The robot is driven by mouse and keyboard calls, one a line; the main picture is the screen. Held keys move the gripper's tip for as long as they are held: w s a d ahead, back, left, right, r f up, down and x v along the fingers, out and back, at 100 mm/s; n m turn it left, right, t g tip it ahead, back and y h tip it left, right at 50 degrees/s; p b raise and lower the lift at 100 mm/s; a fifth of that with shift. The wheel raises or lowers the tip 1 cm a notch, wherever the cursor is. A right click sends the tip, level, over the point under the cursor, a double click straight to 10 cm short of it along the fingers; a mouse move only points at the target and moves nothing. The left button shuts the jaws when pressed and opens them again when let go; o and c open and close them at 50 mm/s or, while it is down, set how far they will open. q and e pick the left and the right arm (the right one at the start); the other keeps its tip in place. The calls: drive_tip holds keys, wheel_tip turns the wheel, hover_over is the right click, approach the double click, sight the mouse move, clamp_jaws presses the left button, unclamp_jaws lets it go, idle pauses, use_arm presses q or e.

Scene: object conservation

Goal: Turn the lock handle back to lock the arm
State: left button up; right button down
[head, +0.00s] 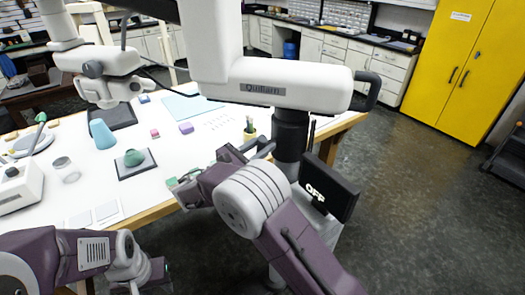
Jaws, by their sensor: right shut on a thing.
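A small dark lock handle (264,150) juts left from the column below the collar. My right gripper (240,155) is at this handle and shut on it; my own wrist and the jaws partly hide the contact. A black box (328,188) reading "OFF" is on the column's right side. My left gripper (160,270) is low at the bottom left, away from the column; its jaws are too unclear to tell their state.
A yellow cabinet (470,65) stands at the back right.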

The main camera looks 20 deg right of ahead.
drive_tip(key=m+h+b, duration=0.1)
drive_tip(key=m+b, duration=0.7)
drive_tip(key=m+g+h+b, duration=0.1)
drive_tip(key=m+b, duration=0.3)
drive_tip(key=shift+s+d+f+h+b, duration=0.1)
drive_tip(key=shift+s+f+h+b, duration=0.2)
drive_tip(key=shift+f+b, duration=0.1)
drive_tip(key=m+b, duration=0.2)
drive_tip(key=m, duration=0.2)
drive_tip(key=shift+g, duration=0.4)
drive_tip(key=shift+m+g+h+b, duration=0.3)
drive_tip(key=shift+m+b, duration=0.4)
drive_tip(key=shift+m, duration=0.2)
drive_tip(key=shift+r, duration=0.1)
drive_tip(key=c, duration=1.2)
unclamp_jaws()
